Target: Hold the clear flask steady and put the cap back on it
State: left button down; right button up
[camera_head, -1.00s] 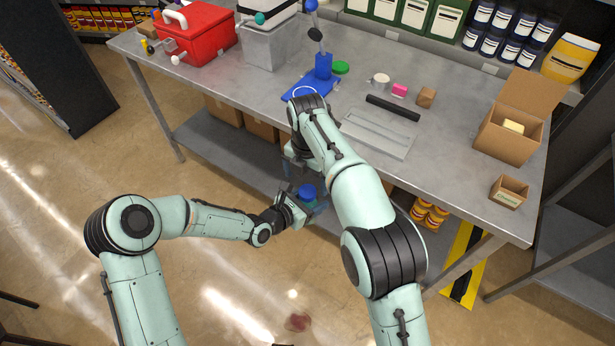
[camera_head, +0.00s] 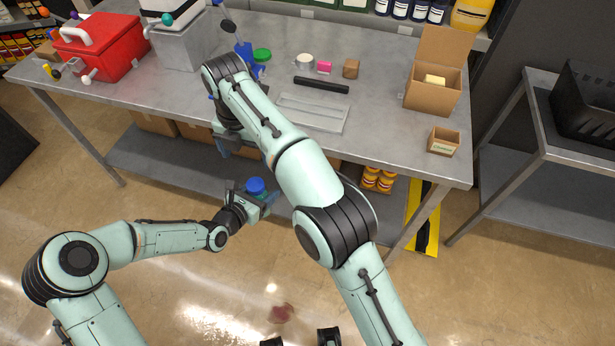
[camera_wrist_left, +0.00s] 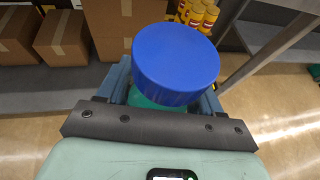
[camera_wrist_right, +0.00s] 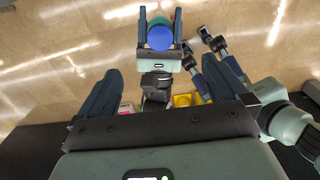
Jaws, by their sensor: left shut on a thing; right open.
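The clear flask (camera_wrist_left: 143,98) has a greenish tint and sits between the fingers of my left gripper (camera_head: 257,200), which is shut on it in front of the table. The blue cap (camera_wrist_left: 176,60) is on top of the flask and hides most of it in the left wrist view. The cap also shows in the head view (camera_head: 255,186) and the right wrist view (camera_wrist_right: 160,37). I cannot tell whether it is fully tightened.
A lower shelf (camera_head: 150,160) carries boxes. A grey side table (camera_head: 570,160) stands at right.

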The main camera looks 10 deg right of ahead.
jog(key=s+d+f+m+g+y, duration=0.15)
jog(key=d+f+m, duration=0.35)
jog(key=f, duration=0.6)
jog(key=s+d+f+m, duration=0.2)
jog(key=d+f+m, duration=0.3)
jog(key=f, duration=0.6)
jog(key=s+d+f+m+y, duration=0.1)
jog(key=s+d+f+m, duration=0.15)
jog(key=f+m, duration=0.65)
jog(key=s+d+f+m, duration=0.4)
jog(key=s+f+m, duration=0.1)
jog(key=s+f, duration=0.6)
jog(key=s+f+m+y, duration=0.1)
jog(key=s+m, duration=0.9)
jog(key=s, duration=0.6)
jog(key=shift+d+m, duration=0.3)
jog(key=shift+d, duration=0.15)
jog(key=shift+t, duration=0.25)
